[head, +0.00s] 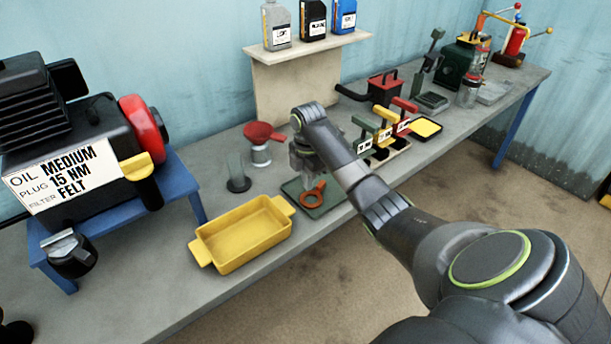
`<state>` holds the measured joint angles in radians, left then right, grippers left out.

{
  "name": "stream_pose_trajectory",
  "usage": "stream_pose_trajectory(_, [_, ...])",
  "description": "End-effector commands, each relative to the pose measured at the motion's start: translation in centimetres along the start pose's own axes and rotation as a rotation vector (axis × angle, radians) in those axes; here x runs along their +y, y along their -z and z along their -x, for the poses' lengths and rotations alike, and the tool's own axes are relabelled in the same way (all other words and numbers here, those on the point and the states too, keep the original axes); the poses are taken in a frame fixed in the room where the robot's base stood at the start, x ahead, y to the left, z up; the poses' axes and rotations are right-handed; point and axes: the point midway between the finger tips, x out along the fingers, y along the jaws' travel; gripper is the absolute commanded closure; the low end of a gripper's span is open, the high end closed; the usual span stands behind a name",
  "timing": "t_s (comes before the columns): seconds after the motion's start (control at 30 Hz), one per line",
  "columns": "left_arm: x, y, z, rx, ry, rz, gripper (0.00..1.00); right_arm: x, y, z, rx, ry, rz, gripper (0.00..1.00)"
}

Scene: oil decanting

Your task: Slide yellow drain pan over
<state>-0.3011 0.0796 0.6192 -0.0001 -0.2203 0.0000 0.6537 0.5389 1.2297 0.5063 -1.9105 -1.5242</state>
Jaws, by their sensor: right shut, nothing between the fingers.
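The yellow drain pan (243,233) is a rectangular tray with a tab handle at each end. My left gripper does not show.
An orange ring tool (313,196) lies on the green mat (328,200) below my right gripper. A red funnel (263,133) and a glass cylinder (237,178) stand behind the pan. The blue engine stand (178,190) is to its left. The bench's front edge is close.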

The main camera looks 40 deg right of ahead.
Motion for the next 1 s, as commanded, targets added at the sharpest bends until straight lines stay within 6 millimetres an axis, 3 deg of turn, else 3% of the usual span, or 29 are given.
stream_pose_trajectory(0.27, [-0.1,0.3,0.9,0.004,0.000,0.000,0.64,-0.1,0.1,-5.9,0.001,0.004,-0.002,1.00])
stream_pose_trajectory(0.5, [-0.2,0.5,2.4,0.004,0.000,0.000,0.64,0.0,3.4,-5.4,0.000,-0.001,0.001,1.00])
stream_pose_trajectory(1.0, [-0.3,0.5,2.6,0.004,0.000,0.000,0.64,0.0,4.2,-5.5,-0.001,-0.001,-0.001,1.00])
